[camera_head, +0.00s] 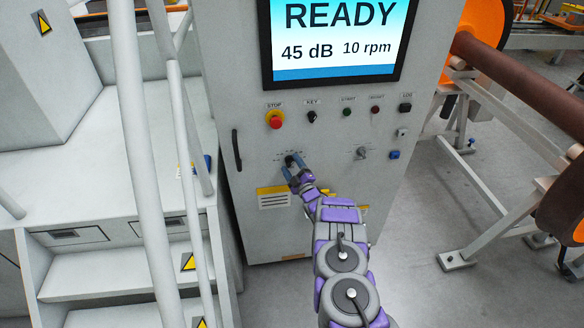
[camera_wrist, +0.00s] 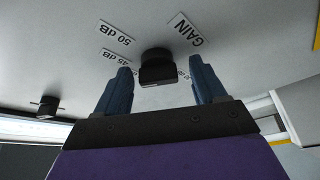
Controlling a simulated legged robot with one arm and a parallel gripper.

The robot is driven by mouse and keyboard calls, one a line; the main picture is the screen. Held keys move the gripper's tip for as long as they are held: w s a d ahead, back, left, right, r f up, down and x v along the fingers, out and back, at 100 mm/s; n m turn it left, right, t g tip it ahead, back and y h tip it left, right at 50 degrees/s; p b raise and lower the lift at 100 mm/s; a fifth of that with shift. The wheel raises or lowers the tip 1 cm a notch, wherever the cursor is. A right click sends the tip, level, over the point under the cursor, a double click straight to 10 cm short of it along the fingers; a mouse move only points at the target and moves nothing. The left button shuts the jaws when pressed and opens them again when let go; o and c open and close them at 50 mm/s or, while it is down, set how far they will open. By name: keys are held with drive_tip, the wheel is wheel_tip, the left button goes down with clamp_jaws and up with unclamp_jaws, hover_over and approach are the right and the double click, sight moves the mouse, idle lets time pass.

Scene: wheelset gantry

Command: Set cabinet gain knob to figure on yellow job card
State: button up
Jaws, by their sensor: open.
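The black gain knob (camera_head: 289,160) is on the cabinet's front panel (camera_head: 235,85), below the red stop button. In the wrist view the knob (camera_wrist: 157,66) sits between the two blue fingers of my gripper (camera_wrist: 160,76), which are open with a gap on each side. The GAIN label (camera_wrist: 188,29), 50 dB label (camera_wrist: 115,32) and 45 dB label (camera_wrist: 121,57) appear upside down; another label is mostly hidden. My gripper (camera_head: 291,169) is at the knob in the head view. A yellow-topped card (camera_head: 273,198) is below it; its text is too small to read.
The screen (camera_head: 335,35) reads READY, 45 dB, 10 rpm. A second knob (camera_head: 362,153) is to the right, and stop button (camera_head: 275,119) above. A cabinet handle (camera_head: 236,150) and white railing (camera_head: 135,150) stand left. A wheelset axle (camera_head: 520,75) is at right.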

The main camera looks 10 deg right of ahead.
drive_tip(key=shift+c, duration=0.3)
drive_tip(key=c, duration=1)
drive_tip(key=shift+f+m+t+h, duration=0.15)
drive_tip(key=shift+m+t+h, duration=0.35)
drive_tip(key=shift+m, duration=0.7)
drive_tip(key=o, duration=1.1)
drive_tip(key=shift+c, duration=0.2)
drive_tip(key=p+v, duration=0.4)
drive_tip(key=v, duration=1.3)
drive_tip(key=shift+d, duration=0.1)
